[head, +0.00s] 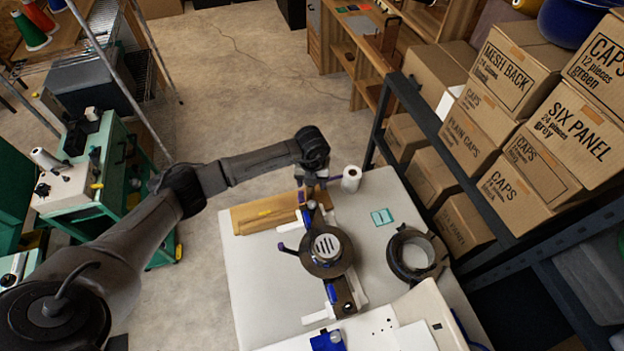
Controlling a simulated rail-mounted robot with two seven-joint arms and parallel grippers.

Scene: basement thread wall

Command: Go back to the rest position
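My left arm comes in from the left and reaches over the white worktable (250,290). My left gripper (311,188) points down at the far side of the table, just above the far end of a dark fixture with a round slotted disc (327,248) and blue clamps. The gripper is small here and its fingers are partly hidden, so I cannot tell whether it is open or holds anything. A white roll (351,179) stands just to its right. My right gripper is not in view.
A dark ring-shaped piece (398,268) and a teal packet (382,217) lie on the table's right. A wooden board (245,220) lies at its far left. A shelf with cap boxes (520,66) stands close on the right. Floor (240,90) is clear beyond the table.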

